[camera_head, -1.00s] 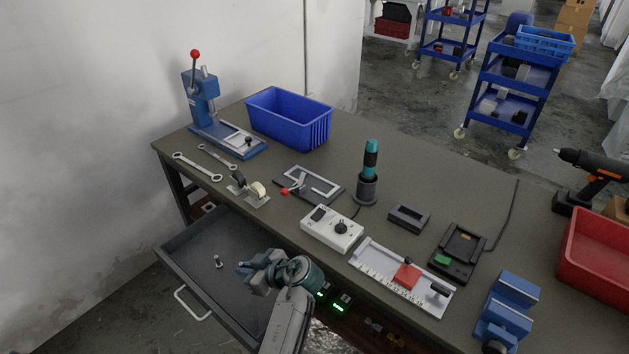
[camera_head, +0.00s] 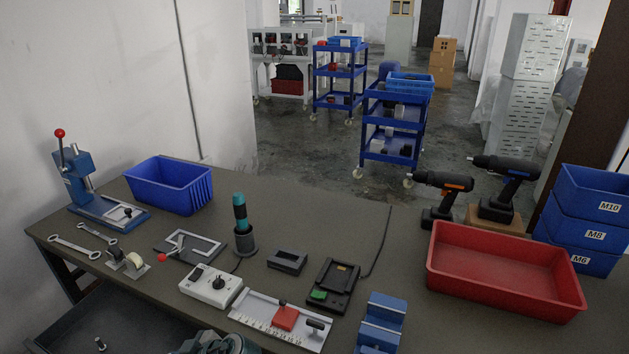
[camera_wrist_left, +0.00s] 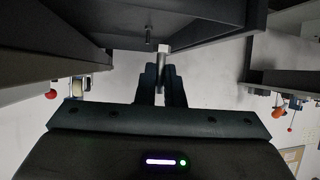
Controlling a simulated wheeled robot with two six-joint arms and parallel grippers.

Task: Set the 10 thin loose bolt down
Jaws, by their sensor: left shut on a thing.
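My left gripper (camera_wrist_left: 162,84) is shut on a pale metal bolt (camera_wrist_left: 163,58), whose end sticks out past the fingertips in the left wrist view. In the head view the same gripper (camera_head: 203,346) shows only partly at the bottom edge, over the right part of the open drawer (camera_head: 110,318), and the held bolt cannot be made out there. Another small bolt (camera_head: 100,344) stands in the drawer, left of the gripper. It seems to be the small thin shape (camera_wrist_left: 148,30) in the wrist view. My right gripper is not in view.
The bench top holds a blue bin (camera_head: 168,186), a red tray (camera_head: 505,272), a white control box (camera_head: 210,287), a ruler fixture (camera_head: 262,318) and a blue vise (camera_head: 383,322). Blue bins labelled M10, M8 and M6 (camera_head: 590,222) are stacked at the right. The bench edge lies above the drawer.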

